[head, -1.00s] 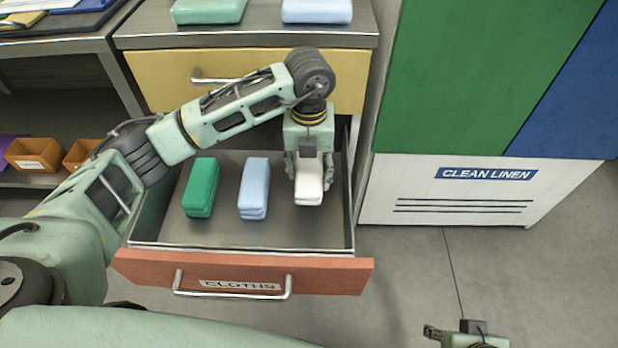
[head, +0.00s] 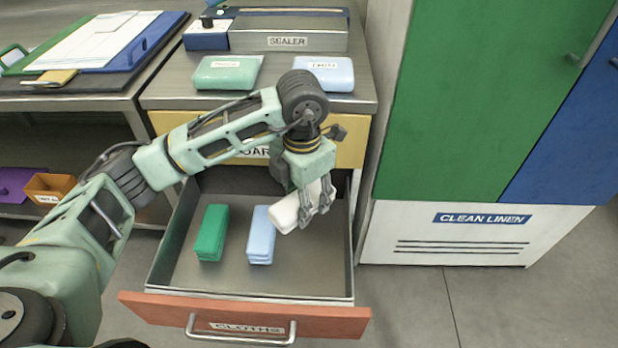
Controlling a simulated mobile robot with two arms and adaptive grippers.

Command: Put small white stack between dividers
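The small white stack (head: 287,213) is in the head view, tilted, above the right part of the open cloths drawer (head: 190,273). My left gripper (head: 316,208) is shut on it, with the fingers on the stack's right side; the far finger is partly hidden. The stack appears raised off the drawer floor, close to the light blue stack. My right gripper is out of view. I cannot make out any dividers.
A green stack (head: 211,232) and a light blue stack (head: 261,236) lie in the drawer. A green packet (head: 227,72), a pale blue packet (head: 324,73) and a sealer (head: 288,40) are on the counter above. A clean linen cabinet (head: 480,235) stands right.

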